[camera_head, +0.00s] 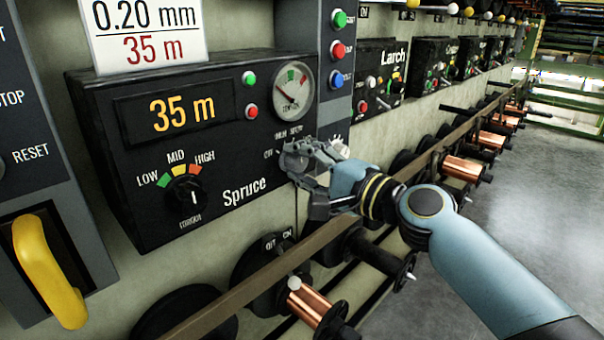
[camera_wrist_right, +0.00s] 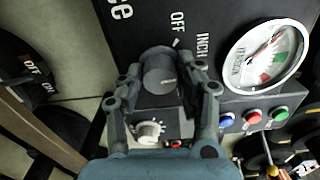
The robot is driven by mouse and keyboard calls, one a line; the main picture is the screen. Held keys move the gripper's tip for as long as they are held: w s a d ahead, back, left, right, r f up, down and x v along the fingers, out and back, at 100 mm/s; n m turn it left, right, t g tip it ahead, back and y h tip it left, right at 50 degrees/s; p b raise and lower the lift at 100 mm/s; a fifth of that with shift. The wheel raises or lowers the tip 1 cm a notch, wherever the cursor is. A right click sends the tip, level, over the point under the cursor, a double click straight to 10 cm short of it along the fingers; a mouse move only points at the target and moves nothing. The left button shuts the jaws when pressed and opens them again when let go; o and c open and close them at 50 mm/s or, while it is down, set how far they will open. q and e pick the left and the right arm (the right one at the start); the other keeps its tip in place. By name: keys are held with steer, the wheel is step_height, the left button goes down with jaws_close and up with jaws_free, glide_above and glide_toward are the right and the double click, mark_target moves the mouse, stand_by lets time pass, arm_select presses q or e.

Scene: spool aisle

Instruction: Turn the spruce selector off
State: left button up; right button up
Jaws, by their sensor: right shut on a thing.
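The Spruce box (camera_head: 225,150) is a black panel on the wall with a lit "35 m" display. Its selector is hidden behind my right gripper (camera_head: 308,160) in the head view. In the right wrist view the selector (camera_wrist_right: 160,75) is a dark round knob between the two fingers of my right gripper (camera_wrist_right: 163,78), which is shut on it. "OFF" and "INCH" labels show beside the knob, with a white tick near "OFF". I cannot tell for sure which label the knob points to. My left gripper is not in view.
The Spruce dial knob (camera_head: 187,197) and round gauge (camera_head: 293,92) are on the same box. A brown rail (camera_head: 300,247) and copper spools (camera_head: 312,300) run below. A yellow handle (camera_head: 48,270) is at the left. The Larch box (camera_head: 380,75) stands further along; open floor lies right.

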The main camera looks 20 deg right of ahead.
steer(key=shift+f+n, duration=0.25)
steer(key=shift+n, duration=0.35)
steer(key=shift+n+b, duration=0.8)
steer(key=shift+n, duration=0.1)
steer(key=shift+n+b, duration=0.55)
steer(key=shift+n, duration=0.35)
steer(key=shift+n+b, duration=0.3)
steer(key=shift+n, duration=0.1)
steer(key=shift+n+b, duration=0.6)
steer(key=shift+n, duration=0.5)
steer(key=shift+n+b, duration=0.4)
steer(key=shift+n, duration=0.4)
steer(key=shift+r, duration=0.1)
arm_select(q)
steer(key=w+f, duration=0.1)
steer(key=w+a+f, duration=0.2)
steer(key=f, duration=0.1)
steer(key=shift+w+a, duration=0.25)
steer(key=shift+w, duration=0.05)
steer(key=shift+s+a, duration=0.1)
